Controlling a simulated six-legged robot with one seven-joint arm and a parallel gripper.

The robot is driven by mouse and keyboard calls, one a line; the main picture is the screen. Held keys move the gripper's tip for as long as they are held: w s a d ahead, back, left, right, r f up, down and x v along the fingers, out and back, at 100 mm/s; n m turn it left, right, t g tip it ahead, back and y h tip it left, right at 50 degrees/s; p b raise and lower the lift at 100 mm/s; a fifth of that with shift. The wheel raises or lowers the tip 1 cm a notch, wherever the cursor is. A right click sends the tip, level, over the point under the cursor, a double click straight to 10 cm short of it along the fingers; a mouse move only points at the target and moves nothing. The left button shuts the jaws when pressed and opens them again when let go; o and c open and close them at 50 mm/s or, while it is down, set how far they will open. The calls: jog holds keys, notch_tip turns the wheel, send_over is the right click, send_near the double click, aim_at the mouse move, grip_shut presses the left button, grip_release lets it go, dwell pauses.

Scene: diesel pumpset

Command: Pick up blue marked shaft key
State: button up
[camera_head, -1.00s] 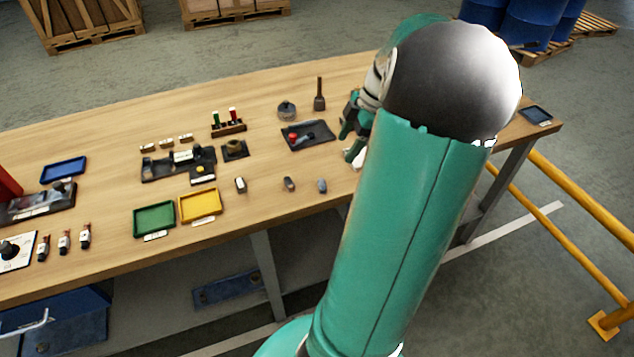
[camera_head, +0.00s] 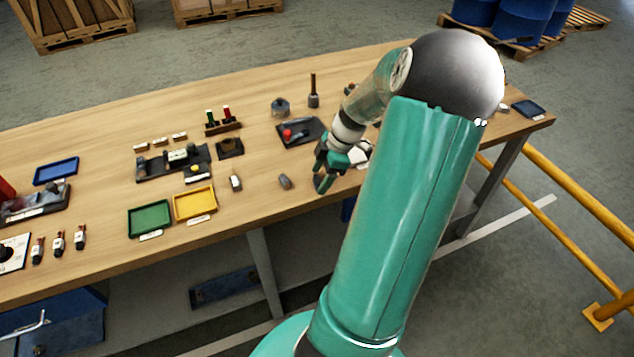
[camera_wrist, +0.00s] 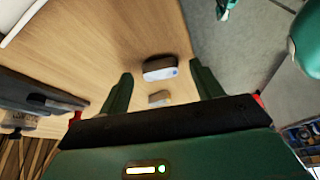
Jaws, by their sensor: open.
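My gripper (camera_head: 322,182) is open and points down over the front part of the bench, right of a small grey key (camera_head: 285,181). In the head view it hides the blue marked shaft key. In the wrist view, the larger key (camera_wrist: 160,69), with a bluish-grey end and a small dark dot, lies on the wood between the two open fingers and looks like the blue marked one. A second small key (camera_wrist: 159,98) shows lower, close to the gripper body. Neither is held.
A black tray (camera_head: 290,143) with a red-ended part lies behind the gripper. Another light key (camera_head: 235,182), a yellow tray (camera_head: 195,218) and a green tray (camera_head: 131,222) are to the left. The bench's front edge is close by.

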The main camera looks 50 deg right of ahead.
jog(key=shift+f, duration=0.25)
jog(key=c, duration=1.1)
jog(key=shift+r, duration=0.1)
jog(key=shift+r, duration=0.5)
notch_tip(320, 180, up, 2)
jog(key=shift+s+a+r, duration=0.1)
jog(key=shift+a+r, duration=0.05)
jog(key=shift+r, duration=0.1)
jog(key=s+a+r, duration=0.2)
jog(key=a+r, duration=0.1)
jog(key=s+a+r, duration=0.3)
jog(key=a, duration=0.1)
jog(key=s+a+r, duration=0.3)
jog(key=a, duration=0.1)
jog(key=shift+s+r, duration=0.15)
